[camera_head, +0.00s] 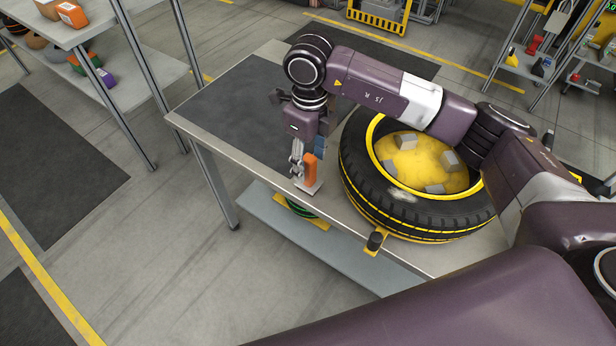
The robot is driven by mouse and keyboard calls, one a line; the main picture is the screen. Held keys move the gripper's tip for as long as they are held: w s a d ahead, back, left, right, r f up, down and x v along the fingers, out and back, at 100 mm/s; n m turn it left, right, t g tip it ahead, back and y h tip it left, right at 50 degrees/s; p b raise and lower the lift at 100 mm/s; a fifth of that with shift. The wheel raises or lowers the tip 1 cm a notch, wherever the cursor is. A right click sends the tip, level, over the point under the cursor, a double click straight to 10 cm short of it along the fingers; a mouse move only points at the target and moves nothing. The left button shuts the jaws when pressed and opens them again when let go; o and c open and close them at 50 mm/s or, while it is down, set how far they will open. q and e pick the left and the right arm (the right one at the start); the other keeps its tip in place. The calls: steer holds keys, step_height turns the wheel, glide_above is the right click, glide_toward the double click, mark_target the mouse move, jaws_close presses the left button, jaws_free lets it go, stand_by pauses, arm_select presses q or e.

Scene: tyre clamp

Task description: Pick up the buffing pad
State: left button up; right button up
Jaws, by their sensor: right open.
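An upright orange-handled piece with a flat pale base (310,170) stands near the front edge of the table, left of the tyre; it looks like the buffing pad. My right gripper (304,160) points down right at it, its fingers by the orange handle. The gripper is open; I cannot tell whether the fingers touch the handle. My left gripper is not in view.
A large tyre with a yellow rim (352,190) lies on the right of the table, with grey blocks inside, close to my right arm. A dark mat (235,110) covers the table's left part and is clear. A lower shelf (335,252) runs beneath.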

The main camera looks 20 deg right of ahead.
mark_target(309, 179)
step_height(309, 179, down, 6)
steer(key=shift+s+a+f+p, duration=0.15)
steer(key=shift+f+p, duration=0.1)
steer(key=shift+p, duration=0.9)
steer(key=shift+f, duration=0.3)
steer(key=shift+c, duration=0.6)
steer(key=c, duration=1)
steer(key=shift+r, duration=0.1)
